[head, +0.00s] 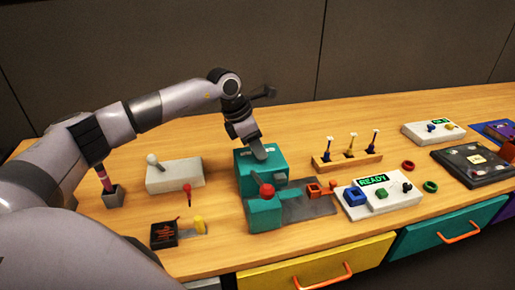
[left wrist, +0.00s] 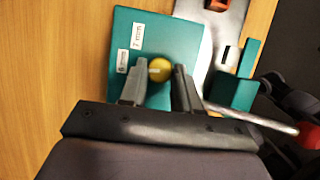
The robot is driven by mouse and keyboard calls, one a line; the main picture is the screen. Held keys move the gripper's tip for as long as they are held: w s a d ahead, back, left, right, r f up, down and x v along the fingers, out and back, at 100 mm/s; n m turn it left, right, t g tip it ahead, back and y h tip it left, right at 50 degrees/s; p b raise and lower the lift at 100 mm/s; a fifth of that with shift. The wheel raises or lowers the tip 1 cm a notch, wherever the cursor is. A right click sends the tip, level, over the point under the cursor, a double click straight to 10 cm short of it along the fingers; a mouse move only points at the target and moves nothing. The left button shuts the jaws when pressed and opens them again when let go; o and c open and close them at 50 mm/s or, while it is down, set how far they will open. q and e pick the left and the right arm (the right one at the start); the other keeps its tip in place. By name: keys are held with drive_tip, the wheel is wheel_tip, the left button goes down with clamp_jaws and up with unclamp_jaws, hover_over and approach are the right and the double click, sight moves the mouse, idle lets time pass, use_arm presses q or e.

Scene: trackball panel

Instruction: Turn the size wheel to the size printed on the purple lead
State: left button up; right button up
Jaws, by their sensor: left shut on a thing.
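The teal machine (head: 248,178) stands mid-table. In the left wrist view its teal top (left wrist: 180,35) bears white labels reading 7 mm (left wrist: 137,36) and 6 mm (left wrist: 122,61). My left gripper (head: 258,150) points down onto this top. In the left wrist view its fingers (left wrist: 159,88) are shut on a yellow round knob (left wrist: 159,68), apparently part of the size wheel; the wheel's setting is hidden. A pinkish-purple stick (head: 103,176) stands in a small grey holder at the left; whether it is the purple lead I cannot tell. No printed size is readable. My right gripper is not in view.
A red-balled lever (head: 266,191) rises at the machine's front, beside a grey plate (head: 308,208). A white READY box (head: 382,201), a wooden stand (head: 347,161) with three upright pieces and a white block (head: 175,177) stand nearby. Bare wood lies behind the machine.

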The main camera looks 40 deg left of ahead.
use_arm(q)
drive_tip(key=shift+w+r+m, duration=0.1)
drive_tip(key=shift+m, duration=0.5)
drive_tip(key=o, duration=1.1)
drive_tip(key=shift+c, duration=0.2)
drive_tip(key=v, duration=0.7)
drive_tip(key=shift+a+b, duration=0.15)
drive_tip(key=shift+b, duration=0.25)
